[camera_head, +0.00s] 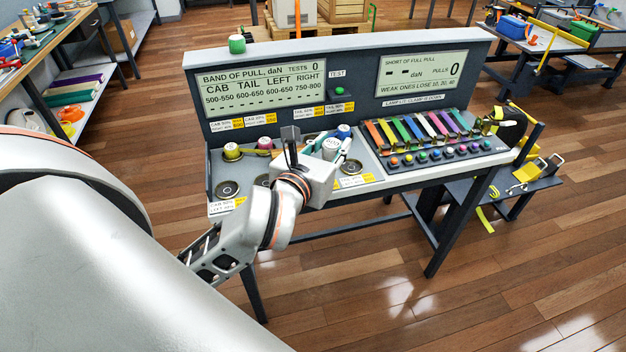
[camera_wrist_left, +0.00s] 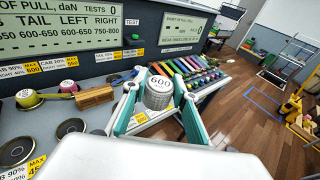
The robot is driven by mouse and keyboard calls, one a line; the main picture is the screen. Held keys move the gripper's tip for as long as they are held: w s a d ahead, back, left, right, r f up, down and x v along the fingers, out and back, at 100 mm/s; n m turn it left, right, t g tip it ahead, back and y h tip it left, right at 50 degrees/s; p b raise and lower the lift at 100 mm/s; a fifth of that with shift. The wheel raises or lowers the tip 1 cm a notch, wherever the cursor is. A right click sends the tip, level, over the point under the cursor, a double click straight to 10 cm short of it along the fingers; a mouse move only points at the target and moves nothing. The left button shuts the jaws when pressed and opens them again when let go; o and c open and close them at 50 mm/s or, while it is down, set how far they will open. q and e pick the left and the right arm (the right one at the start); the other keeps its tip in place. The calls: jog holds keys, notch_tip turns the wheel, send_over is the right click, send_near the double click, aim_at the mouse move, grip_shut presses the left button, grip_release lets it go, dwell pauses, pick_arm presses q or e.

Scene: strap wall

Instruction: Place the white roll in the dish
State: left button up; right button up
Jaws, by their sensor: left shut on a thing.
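The white roll (camera_head: 331,146), a short upright cylinder marked 600 on top, is between the fingertips of my left gripper (camera_head: 329,149). It also shows in the left wrist view (camera_wrist_left: 158,95), with a finger of the gripper (camera_wrist_left: 157,100) on each side. The gripper is shut on it, over the bench top; whether the roll touches the bench I cannot tell. Round dark dishes are on the bench: one at the front left (camera_head: 228,188), one partly behind my wrist (camera_head: 262,180), and one right of the gripper (camera_head: 351,167). My right gripper is not in view.
A yellow roll (camera_head: 232,150) and a pink roll (camera_head: 265,144) stand at the left of the bench. A blue roll (camera_head: 344,131) is just behind the white roll. Coloured straps (camera_head: 420,128) lie in a rack to the right. The display panel (camera_head: 290,90) rises behind.

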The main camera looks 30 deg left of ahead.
pick_arm(q)
jog(key=w+a+r+n+g+y+b, duration=0.3)
jog(key=w+a+n+y+b, duration=0.2)
jog(key=w+a+y+b, duration=0.35)
jog(key=shift+h, duration=0.55)
jog(key=f+b, duration=0.2)
jog(key=f, duration=0.2)
jog(key=f+b, duration=0.2)
jog(key=f, duration=0.3)
jog(key=f+b, duration=0.2)
jog(key=f, duration=0.2)
jog(key=shift+s+a+f, duration=0.15)
jog(key=shift+a+f, duration=0.1)
jog(key=shift+f, duration=0.25)
notch_tip(320, 180, down, 5)
jog(key=shift+f+b, duration=0.1)
jog(key=shift+b, duration=0.95)
jog(key=shift+f, duration=0.15)
jog(key=shift+n, duration=0.3)
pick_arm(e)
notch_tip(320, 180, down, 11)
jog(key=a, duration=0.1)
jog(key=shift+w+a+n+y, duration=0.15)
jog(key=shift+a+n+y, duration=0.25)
